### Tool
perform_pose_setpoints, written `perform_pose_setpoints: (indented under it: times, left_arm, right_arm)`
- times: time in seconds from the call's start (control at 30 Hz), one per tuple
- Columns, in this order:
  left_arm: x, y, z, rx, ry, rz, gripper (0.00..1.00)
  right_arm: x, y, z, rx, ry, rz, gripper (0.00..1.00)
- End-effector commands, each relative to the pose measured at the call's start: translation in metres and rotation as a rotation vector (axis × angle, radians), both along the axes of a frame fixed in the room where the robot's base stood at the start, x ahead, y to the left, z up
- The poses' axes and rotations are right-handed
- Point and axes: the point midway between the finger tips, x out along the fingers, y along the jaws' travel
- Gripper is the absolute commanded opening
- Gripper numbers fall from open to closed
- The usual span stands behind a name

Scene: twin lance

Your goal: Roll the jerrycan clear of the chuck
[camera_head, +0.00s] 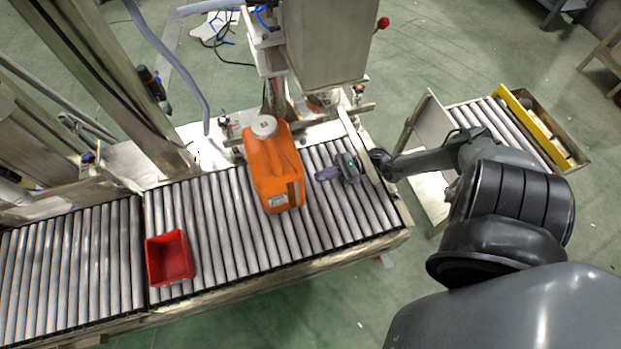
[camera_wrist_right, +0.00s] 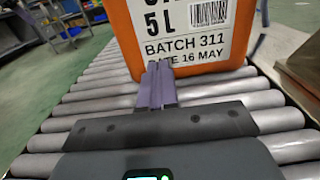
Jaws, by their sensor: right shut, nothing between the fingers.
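The orange jerrycan (camera_head: 272,165) with a white cap (camera_head: 264,126) stands on the roller conveyor, beside the metal machine column. Its white label (camera_wrist_right: 192,30) faces my right gripper and shows "5 L" and "BATCH 311". My right gripper (camera_head: 321,175) is to the right of the jerrycan at its lower part, with its purple fingers (camera_wrist_right: 157,86) shut together and empty. The fingertips overlap the label's lower edge in the wrist view; I cannot tell whether they touch. I cannot clearly make out the chuck near the column. My left gripper is not in view.
The conveyor rollers (camera_head: 215,215) run left and right under the jerrycan. A red bin (camera_head: 170,258) sits on them to the left, with bare rollers between. A metal upright plate (camera_head: 357,143) stands at the right end. A yellow-edged roller section (camera_head: 532,125) is farther right.

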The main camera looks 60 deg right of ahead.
Motion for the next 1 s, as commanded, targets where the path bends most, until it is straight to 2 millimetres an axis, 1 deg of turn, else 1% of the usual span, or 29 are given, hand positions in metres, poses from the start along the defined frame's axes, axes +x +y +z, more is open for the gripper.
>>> perform_pose_setpoints:
  times: [0.6,1.0]
  left_arm:
    - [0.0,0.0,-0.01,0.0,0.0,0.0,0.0]
    - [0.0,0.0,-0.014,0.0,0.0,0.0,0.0]
  right_arm:
    - [0.022,0.021,-0.001,0.001,-0.001,0.001,0.0]
    - [0.03,0.03,0.0,0.001,0.001,0.0,0.0]
